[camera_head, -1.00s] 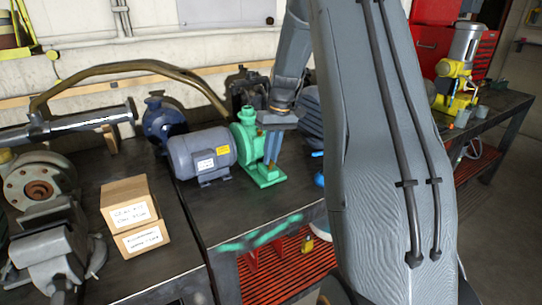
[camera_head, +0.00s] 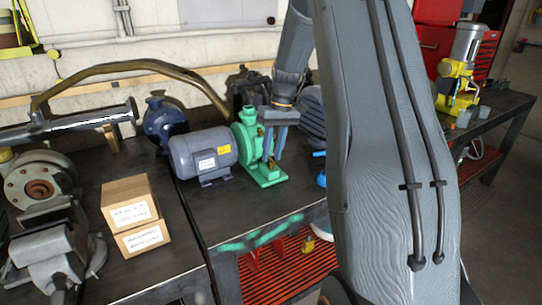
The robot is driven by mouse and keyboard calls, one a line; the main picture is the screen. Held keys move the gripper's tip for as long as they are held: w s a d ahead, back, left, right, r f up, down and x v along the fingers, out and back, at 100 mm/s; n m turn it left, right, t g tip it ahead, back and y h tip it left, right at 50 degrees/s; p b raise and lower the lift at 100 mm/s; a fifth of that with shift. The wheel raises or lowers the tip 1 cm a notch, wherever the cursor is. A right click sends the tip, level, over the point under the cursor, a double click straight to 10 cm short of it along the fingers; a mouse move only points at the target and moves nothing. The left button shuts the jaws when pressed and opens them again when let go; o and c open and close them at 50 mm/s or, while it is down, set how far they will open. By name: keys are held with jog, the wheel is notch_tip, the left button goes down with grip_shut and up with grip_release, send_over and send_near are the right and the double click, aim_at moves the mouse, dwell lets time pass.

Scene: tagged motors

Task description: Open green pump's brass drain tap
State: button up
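The green pump (camera_head: 246,137) stands on the dark bench, just right of a grey-blue motor. My gripper (camera_head: 272,158) points down in front of the pump's right side, with its two fingers seen apart. A small brassy spot (camera_head: 261,131) shows on the pump beside the gripper; I cannot tell whether it is the drain tap. The fingers hide part of the pump's right side. I cannot tell whether they touch the pump or hold anything between them.
The grey-blue motor (camera_head: 203,154) with a yellow label sits close at left. Two cardboard boxes (camera_head: 131,202) are stacked nearer the front. A blue pump (camera_head: 163,118) stands behind. My arm covers the bench at right.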

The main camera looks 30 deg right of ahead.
notch_tip(320, 180, up, 6)
jog(key=d+b, duration=0.1)
jog(key=shift+r+b, duration=0.25)
jog(key=shift+b, duration=0.05)
jog(key=shift+d, duration=0.1)
jog(key=s+a+f+h, duration=0.1)
jog(key=s+a+f, duration=0.4)
jog(key=s+a, duration=0.4)
jog(key=s+a+f+t+h, duration=0.1)
jog(key=s+a+f, duration=0.4)
jog(key=s+a, duration=0.5)
jog(key=s, duration=0.4)
jog(key=shift+m, duration=0.3)
jog(key=shift+s+a, duration=0.1)
